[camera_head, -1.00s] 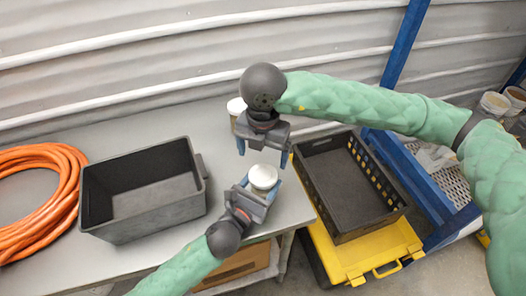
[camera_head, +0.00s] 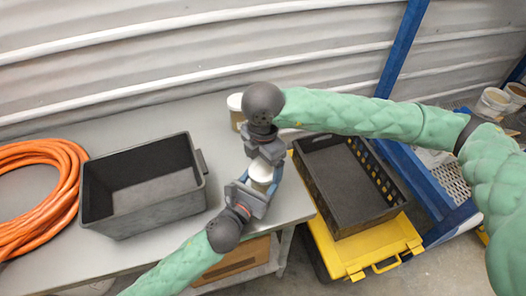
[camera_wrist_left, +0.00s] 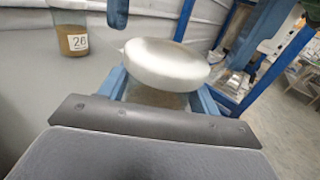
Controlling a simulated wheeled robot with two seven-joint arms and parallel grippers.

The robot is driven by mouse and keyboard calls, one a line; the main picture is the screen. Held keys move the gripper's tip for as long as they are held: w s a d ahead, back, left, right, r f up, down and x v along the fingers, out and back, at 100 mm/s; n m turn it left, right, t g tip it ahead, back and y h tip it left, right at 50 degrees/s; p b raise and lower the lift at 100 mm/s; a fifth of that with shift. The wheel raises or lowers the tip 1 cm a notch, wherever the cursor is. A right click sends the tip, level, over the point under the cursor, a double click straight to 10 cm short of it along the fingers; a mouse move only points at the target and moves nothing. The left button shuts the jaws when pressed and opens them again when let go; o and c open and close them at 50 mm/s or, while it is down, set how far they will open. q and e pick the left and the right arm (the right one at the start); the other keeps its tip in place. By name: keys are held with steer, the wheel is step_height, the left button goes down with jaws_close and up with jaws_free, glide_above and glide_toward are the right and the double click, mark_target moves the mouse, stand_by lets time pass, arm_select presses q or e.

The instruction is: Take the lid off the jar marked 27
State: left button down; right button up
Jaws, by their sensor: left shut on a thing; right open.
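A jar with a round white lid (camera_head: 262,173) stands near the front right edge of the grey table, between the blue fingers of my left gripper (camera_head: 257,186). My left gripper is shut on this jar's body. In the left wrist view the white lid (camera_wrist_left: 165,62) sits on top of the jar; no label shows on it. My right gripper (camera_head: 265,157) is open just above and behind the lid, and one blue finger (camera_wrist_left: 118,14) shows above it in the left wrist view. I cannot tell whether it touches the lid.
A second lidded jar (camera_head: 236,113), marked 26 in the left wrist view (camera_wrist_left: 72,40), stands farther back. A grey bin (camera_head: 150,217) and an orange hose coil (camera_head: 62,215) are to the left. A black crate (camera_head: 350,232) on a yellow case (camera_head: 390,246) stands right of the table.

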steer(key=shift+f, duration=1.35)
steer(key=c, duration=1)
steer(key=shift+n, duration=0.3)
